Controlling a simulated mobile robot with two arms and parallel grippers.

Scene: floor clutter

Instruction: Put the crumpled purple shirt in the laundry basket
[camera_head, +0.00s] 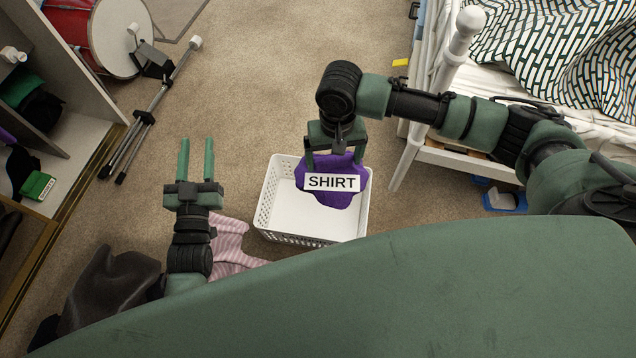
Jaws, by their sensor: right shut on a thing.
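The crumpled purple shirt (325,198) bears a white label reading "SHIRT". My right gripper (335,165) is shut on its top edge, and the shirt shows over the laundry basket. The white laundry basket (270,199) stands on the carpet in the middle, with perforated walls and a bare bottom where visible. I cannot tell how high the shirt is above the bottom, or whether it touches it. My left gripper (196,160) is open and empty, to the left of the basket over the carpet.
A pink striped cloth (228,246) lies left of the basket, by my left arm. A dark tripod stand (145,118) and a red drum (75,30) are at upper left, beside a shelf (85,140). A white bed frame (445,75) stands at right. Carpet behind the basket is clear.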

